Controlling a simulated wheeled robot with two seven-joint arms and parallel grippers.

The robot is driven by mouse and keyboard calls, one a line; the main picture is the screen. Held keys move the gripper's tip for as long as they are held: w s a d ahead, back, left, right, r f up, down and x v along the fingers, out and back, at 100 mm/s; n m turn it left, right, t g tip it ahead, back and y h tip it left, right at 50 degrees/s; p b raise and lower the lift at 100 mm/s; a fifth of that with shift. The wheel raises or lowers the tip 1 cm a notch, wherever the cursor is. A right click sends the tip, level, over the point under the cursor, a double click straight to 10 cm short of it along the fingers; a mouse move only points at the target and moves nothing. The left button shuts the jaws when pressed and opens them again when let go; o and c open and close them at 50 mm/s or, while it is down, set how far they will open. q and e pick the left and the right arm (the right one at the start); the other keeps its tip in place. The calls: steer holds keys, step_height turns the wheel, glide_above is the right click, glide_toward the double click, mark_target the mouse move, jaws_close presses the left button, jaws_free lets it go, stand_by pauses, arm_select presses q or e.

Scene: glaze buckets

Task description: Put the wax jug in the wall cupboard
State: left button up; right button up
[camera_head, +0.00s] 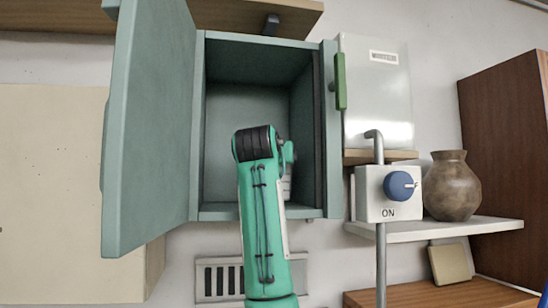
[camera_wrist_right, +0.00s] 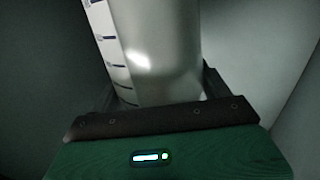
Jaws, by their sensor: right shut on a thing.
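The teal wall cupboard (camera_head: 333,130) hangs open in the head view, its door (camera_head: 150,130) swung out to the left. My right arm reaches up into the opening. Its gripper is hidden behind the arm in the head view. In the wrist view my right gripper (camera_wrist_right: 158,88) is shut on the wax jug (camera_wrist_right: 165,50), a pale vessel with dark scale marks on its left side. The jug looks upright between the fingers. Its top and base are out of view, so I cannot tell whether it touches the cupboard floor. My left gripper is not in view.
A brown vase (camera_head: 452,187) stands on a white shelf (camera_head: 490,228) at right. The cupboard's visible upper interior is clear.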

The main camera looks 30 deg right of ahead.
steer(key=shift+f+b, duration=0.4)
steer(key=shift+f, duration=0.1)
stand_by(0.5)
steer(key=o, duration=1.6)
steer(key=shift+o, duration=0.7)
steer(key=shift+s, duration=0.1)
steer(key=b+v, duration=0.5)
steer(key=v, duration=0.9)
steer(key=shift+b, duration=0.3)
steer(key=shift+f, duration=0.1)
